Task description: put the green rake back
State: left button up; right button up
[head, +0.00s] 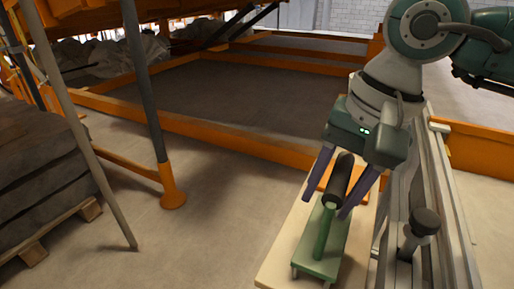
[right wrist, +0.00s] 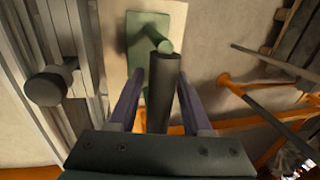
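The green rake (head: 321,243) stands upright on a pale board (head: 275,268), its flat green head down. A green stem rises from the head to a black handle (head: 340,180). In the right wrist view the rake's head (right wrist: 150,28) shows beyond the handle (right wrist: 163,88). My right gripper (head: 328,198) is above the head, its two purple fingers on either side of the handle. In the right wrist view the gripper (right wrist: 160,92) is open, with a gap between each finger and the handle. My left gripper is not in view.
A grey metal rail frame with a dark knob (head: 426,221) stands close right of my right gripper. An orange frame (head: 220,133) lies behind. A pallet with grey sacks (head: 40,175) and a leaning pole (head: 100,170) are at left. Open floor lies between.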

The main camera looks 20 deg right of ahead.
aim_at(339, 235)
jog(key=shift+o, duration=0.5)
jog(key=shift+r, duration=0.1)
jog(key=shift+r, duration=0.25)
jog(key=v, duration=1.1)
jog(key=shift+r+p, duration=0.25)
jog(key=shift+p, duration=0.1)
jog(key=shift+s, duration=0.1)
